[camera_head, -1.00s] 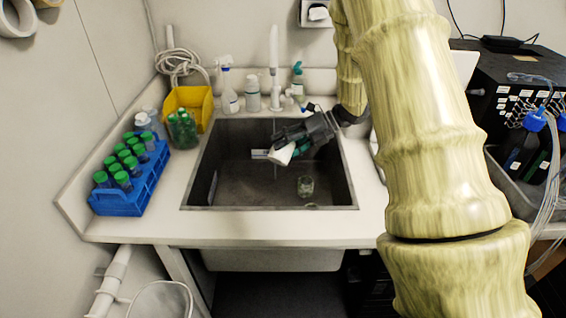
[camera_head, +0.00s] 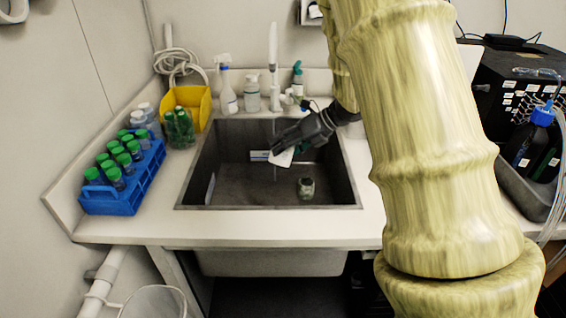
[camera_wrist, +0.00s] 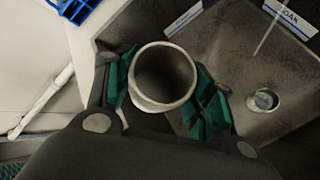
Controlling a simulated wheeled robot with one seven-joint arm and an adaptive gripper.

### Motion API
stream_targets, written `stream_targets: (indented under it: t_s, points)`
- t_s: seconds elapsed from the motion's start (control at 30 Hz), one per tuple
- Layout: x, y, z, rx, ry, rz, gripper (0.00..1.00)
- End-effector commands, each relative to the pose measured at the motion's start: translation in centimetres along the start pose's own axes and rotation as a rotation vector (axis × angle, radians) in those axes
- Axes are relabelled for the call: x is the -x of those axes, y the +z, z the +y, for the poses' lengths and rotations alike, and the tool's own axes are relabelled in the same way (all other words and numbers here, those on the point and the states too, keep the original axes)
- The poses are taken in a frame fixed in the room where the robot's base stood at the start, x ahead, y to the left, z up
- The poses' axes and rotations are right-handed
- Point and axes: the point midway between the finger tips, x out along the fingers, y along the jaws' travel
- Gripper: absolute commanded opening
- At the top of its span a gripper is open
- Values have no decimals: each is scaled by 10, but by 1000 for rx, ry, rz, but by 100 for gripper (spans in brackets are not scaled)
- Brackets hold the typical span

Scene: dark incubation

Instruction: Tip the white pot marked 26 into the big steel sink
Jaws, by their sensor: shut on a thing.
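My gripper (camera_head: 288,145) is shut on a white pot (camera_head: 281,158) above the big steel sink (camera_head: 225,192). The pot is tilted in the head view, partly hidden by the dark fingers. In the wrist view, the pot's round mouth (camera_wrist: 164,77) sits between the green finger pads of my gripper (camera_wrist: 165,95). Its inside looks grey, and I see no contents. The mark 26 does not show. The sink's dark floor also shows in the wrist view (camera_wrist: 228,48).
A blue rack of green-capped tubes (camera_head: 110,200) stands on the counter left of the sink.

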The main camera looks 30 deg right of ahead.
Motion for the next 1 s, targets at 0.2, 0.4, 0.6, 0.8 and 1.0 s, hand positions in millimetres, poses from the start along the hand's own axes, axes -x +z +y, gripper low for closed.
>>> stream_targets:
  t_s: [0.2,0.4,0.6,0.8,1.0]
  points:
    - [0,0,0,25,-23,-8,25]
    - [0,0,0,25,-23,-8,25]
    - [-5,-3,-4,66,-60,-22,25]
    - [-6,-4,-6,123,-114,-41,25]
    - [-8,-6,-8,176,-162,-58,25]
